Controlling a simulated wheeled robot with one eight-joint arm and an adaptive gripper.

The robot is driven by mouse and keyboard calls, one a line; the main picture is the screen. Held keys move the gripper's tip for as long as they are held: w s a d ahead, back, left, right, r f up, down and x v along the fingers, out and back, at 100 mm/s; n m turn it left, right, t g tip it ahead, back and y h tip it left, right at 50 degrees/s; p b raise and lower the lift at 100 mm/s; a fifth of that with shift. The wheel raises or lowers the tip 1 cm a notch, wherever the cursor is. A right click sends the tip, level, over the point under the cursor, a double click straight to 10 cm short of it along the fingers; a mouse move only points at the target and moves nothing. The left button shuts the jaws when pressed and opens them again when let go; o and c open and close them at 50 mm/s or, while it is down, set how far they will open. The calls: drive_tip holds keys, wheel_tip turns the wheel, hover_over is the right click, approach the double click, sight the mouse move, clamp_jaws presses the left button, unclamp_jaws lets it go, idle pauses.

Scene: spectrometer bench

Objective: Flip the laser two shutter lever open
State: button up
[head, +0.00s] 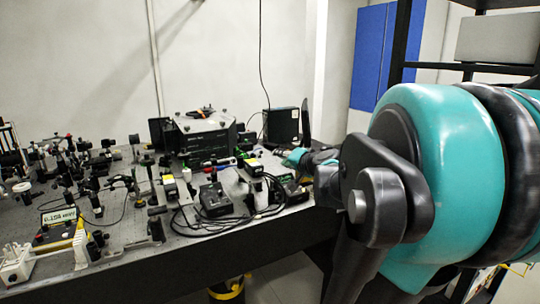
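My arm comes in from the right, and its teal and black far end reaches over the right side of the bench. My gripper (288,158) is small and partly lost among the devices there, so its fingers cannot be made out. I cannot tell which is laser two. No shutter lever can be made out at this size.
The bench (150,262) is crowded with optics on the left. A black controller box (213,200) and looped cables lie near the front edge. A large black instrument (205,137) and a black box (282,125) stand behind.

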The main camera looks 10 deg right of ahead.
sight(260, 154)
drive_tip(key=x, duration=1.6)
drive_tip(key=shift+a, duration=0.2)
drive_tip(key=shift+c, duration=0.4)
clamp_jaws()
